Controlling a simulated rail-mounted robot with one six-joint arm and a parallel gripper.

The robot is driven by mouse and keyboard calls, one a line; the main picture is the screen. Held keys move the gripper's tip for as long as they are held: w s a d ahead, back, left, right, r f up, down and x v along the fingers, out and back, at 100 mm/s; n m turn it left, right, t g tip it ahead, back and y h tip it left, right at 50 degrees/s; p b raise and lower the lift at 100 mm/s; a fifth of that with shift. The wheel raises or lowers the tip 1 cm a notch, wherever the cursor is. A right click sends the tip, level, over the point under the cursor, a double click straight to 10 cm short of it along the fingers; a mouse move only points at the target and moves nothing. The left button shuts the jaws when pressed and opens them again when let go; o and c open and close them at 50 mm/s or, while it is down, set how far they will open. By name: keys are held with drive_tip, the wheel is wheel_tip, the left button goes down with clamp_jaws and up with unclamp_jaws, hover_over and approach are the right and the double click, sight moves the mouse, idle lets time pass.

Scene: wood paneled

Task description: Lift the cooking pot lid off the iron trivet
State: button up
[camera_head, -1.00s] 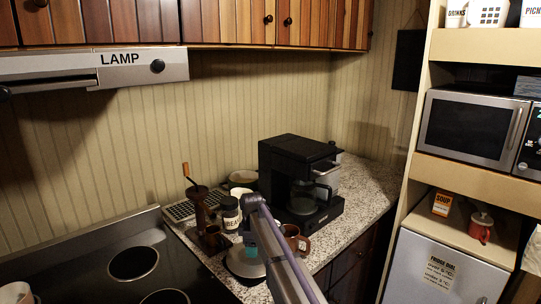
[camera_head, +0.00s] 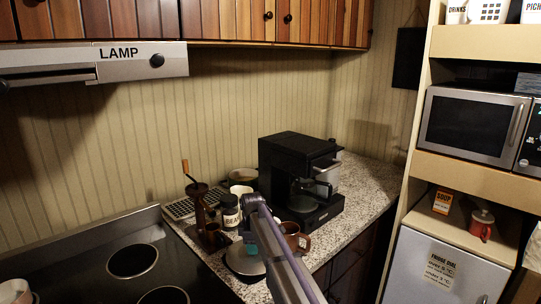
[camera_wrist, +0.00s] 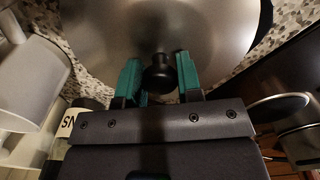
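The pot lid (camera_head: 244,262) is a round metal dome near the front edge of the speckled counter, partly hidden by my arm in the head view. The wrist view shows the lid (camera_wrist: 95,35) large and close, with a black knob (camera_wrist: 159,76) on top. My gripper (camera_wrist: 157,66) has its two teal fingers on either side of the knob. They are apart, with a visible gap at the left finger; the right finger is very close to the knob, and contact there is unclear. In the head view my gripper (camera_head: 250,247) is over the lid. I cannot make out the trivet.
A brown mug (camera_head: 295,238) and black coffee maker (camera_head: 298,178) stand to the right and behind. The stove (camera_head: 100,275) lies left.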

drive_tip(key=o, duration=0.5)
wheel_tip(320, 180, up, 11)
drive_tip(key=p, duration=1.1)
drive_tip(key=s+d+f+m+b, duration=0.1)
drive_tip(key=s+d+m, duration=0.4)
drive_tip(key=s, duration=0.6)
drive_tip(key=s+d+f+m+b, duration=0.1)
drive_tip(key=s+d+m, duration=0.5)
drive_tip(key=s+d, duration=0.4)
drive_tip(key=s+d+f+m+b, duration=0.1)
drive_tip(key=s+d+m, duration=0.5)
drive_tip(key=s, duration=0.7)
drive_tip(key=shift+s+d+f+b, duration=0.3)
drive_tip(key=shift+d, duration=0.8)
